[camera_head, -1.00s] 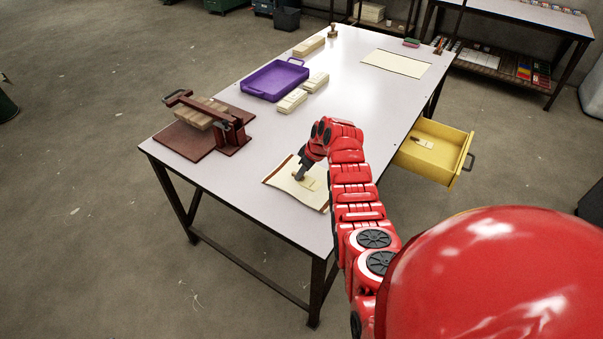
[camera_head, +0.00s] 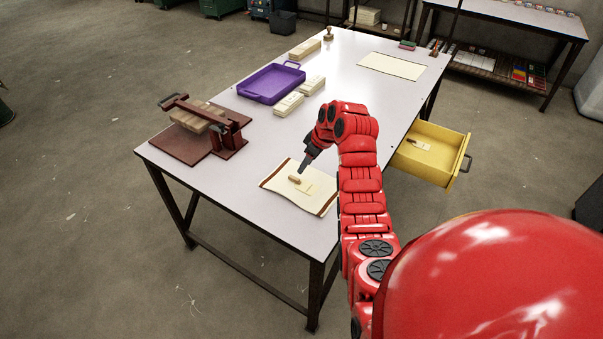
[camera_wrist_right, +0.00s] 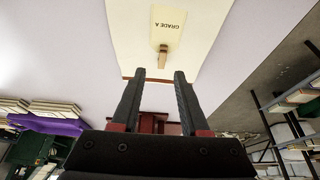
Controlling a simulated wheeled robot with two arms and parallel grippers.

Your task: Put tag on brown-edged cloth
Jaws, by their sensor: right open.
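The cream brown-edged cloth (camera_head: 280,181) lies flat on the near part of the table. A pale tag (camera_head: 305,188) with a brown wooden piece (camera_head: 295,179) at one end lies on it near the middle. In the right wrist view the tag (camera_wrist_right: 168,22) reads "GRADE A", its wooden piece (camera_wrist_right: 163,54) pointing towards my fingers, and the cloth (camera_wrist_right: 125,35) lies beneath. My right gripper (camera_head: 302,170) is above the cloth, apart from the tag. In the right wrist view its two fingers (camera_wrist_right: 160,73) are spread with nothing between them. My left gripper is not in view.
A dark red press (camera_head: 200,130) stands at the table's left. Behind are a purple tray (camera_head: 270,82) and pale stacks (camera_head: 289,103). A second cream cloth (camera_head: 392,66) lies at the far right. An open yellow drawer (camera_head: 432,170) sticks out at right, holding a small tag-like item.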

